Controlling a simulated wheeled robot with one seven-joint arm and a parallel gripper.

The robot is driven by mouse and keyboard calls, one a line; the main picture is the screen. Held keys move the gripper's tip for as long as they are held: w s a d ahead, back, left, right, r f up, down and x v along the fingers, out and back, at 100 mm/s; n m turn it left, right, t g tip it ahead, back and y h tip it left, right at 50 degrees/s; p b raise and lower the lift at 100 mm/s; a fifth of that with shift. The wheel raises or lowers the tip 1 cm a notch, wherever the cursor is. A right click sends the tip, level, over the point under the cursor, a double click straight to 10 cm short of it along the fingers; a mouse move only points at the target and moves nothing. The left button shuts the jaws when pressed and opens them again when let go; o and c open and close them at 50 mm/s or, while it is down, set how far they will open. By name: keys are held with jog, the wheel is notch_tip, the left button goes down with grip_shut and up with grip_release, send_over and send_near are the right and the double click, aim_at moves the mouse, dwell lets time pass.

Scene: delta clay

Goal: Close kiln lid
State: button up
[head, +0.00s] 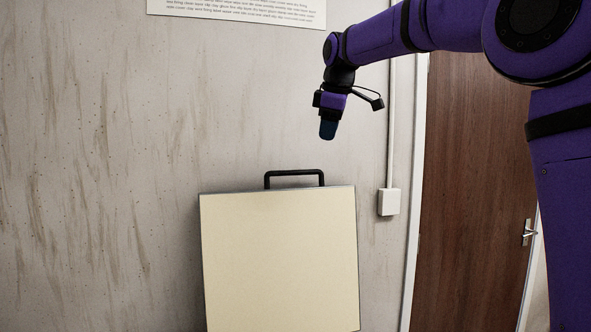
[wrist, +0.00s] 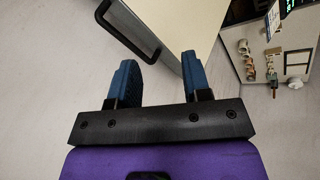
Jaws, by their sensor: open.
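The kiln lid (head: 280,262) stands raised, a pale cream panel with a thin grey rim, facing me in the head view. Its lower part is cut off by the frame. A black bar handle (head: 294,172) sits on its top edge. My gripper (head: 328,132) hangs above the lid, a little right of the handle, apart from both. In the wrist view my gripper (wrist: 157,63) has its two blue fingers spread, with nothing between them. The handle (wrist: 122,40) lies just beyond the left finger, beside the lid (wrist: 178,20). The kiln body cannot be made out.
A stained grey wall stands behind the lid, with a printed sheet (head: 240,8) above. A white box (head: 389,202) with conduit and a brown door (head: 468,200) are at right. The wrist view shows a table (wrist: 238,28) bearing several small items at right, and pale floor at left.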

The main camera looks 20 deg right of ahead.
aim_at(296, 172)
jog(key=w+a+f+n, duration=0.1)
jog(key=w+a+n, duration=0.15)
jog(key=w, duration=0.55)
jog(key=w+a+f+n, duration=0.1)
jog(key=w+f+n, duration=0.15)
jog(key=w, duration=0.45)
jog(key=shift+n, duration=0.3)
jog(key=x, duration=1)
jog(key=shift+w+d, duration=0.25)
jog(key=shift+w, duration=0.1)
jog(key=shift+r, duration=0.1)
grip_shut()
